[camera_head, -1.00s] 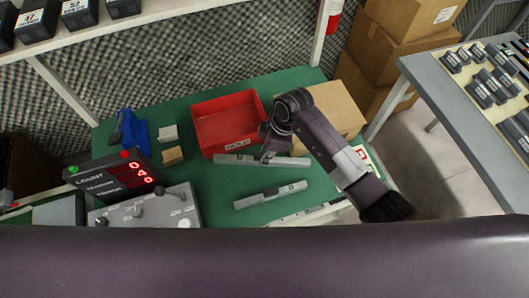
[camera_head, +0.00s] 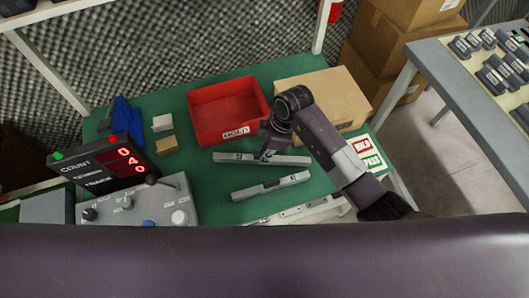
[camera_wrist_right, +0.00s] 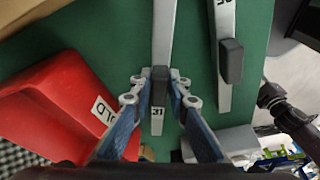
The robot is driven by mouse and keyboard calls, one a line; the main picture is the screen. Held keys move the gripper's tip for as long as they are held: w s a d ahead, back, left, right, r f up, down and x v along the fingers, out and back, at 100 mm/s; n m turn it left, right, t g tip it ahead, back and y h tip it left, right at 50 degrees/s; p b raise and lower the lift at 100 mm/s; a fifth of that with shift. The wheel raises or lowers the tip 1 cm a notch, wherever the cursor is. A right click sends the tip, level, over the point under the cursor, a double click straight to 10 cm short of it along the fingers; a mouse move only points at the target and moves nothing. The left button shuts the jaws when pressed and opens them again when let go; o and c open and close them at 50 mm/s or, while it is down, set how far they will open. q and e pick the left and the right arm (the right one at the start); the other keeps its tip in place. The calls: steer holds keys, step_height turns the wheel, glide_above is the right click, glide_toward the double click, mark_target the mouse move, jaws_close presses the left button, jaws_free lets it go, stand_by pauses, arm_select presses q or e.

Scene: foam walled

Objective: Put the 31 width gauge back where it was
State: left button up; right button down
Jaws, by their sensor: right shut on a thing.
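The 31 width gauge is a long grey bar with a dark grip block; its "31" end (camera_wrist_right: 157,122) shows between my fingers in the right wrist view. In the head view the bar (camera_head: 295,160) is at the green mat, in front of the red bin. My right gripper (camera_head: 267,155) is shut on its block, and its blue-padded fingers (camera_wrist_right: 160,84) flank the block in the wrist view. I cannot tell whether the bar touches the mat. A second, similar gauge (camera_head: 271,186) lies nearer me, roughly parallel and apart; its number is unclear. My left gripper is not in view.
The red HOLD bin (camera_head: 228,109) stands behind the gauge, with a cardboard box (camera_head: 325,95) to its right. A counter display (camera_head: 105,162) and grey control box (camera_head: 140,207) stand at left. A side table (camera_head: 455,90) with several dark blocks is at right.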

steer(key=shift+f+b, duration=0.3)
steer(key=shift+f, duration=0.2)
steer(key=c, duration=1.8)
jaws_free()
steer(key=shift+o, duration=0.2)
